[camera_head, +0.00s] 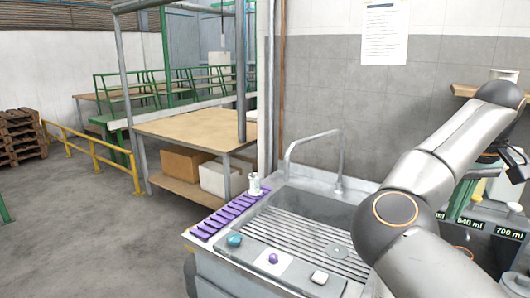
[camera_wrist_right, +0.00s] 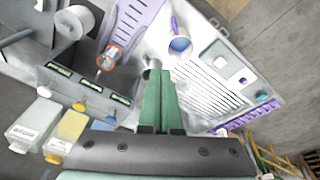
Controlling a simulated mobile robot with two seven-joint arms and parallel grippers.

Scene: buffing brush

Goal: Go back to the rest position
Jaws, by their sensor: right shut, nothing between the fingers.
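My right arm reaches in from the right edge of the head view, raised over the right side of the sink unit. Its gripper is at the far right edge there and partly cut off. In the right wrist view the green fingers of my right gripper (camera_wrist_right: 158,82) are together, with nothing held between them. They point over the grey sink unit (camera_wrist_right: 200,75) with its ridged drainboard. My left gripper is in neither view.
In the head view the sink (camera_head: 310,205) has a tap (camera_head: 338,165), a purple rack (camera_head: 225,215), a white container (camera_head: 254,184), and teal (camera_head: 234,240) and purple (camera_head: 273,258) pieces. Labelled dispensers (camera_head: 490,222) stand beneath my arm.

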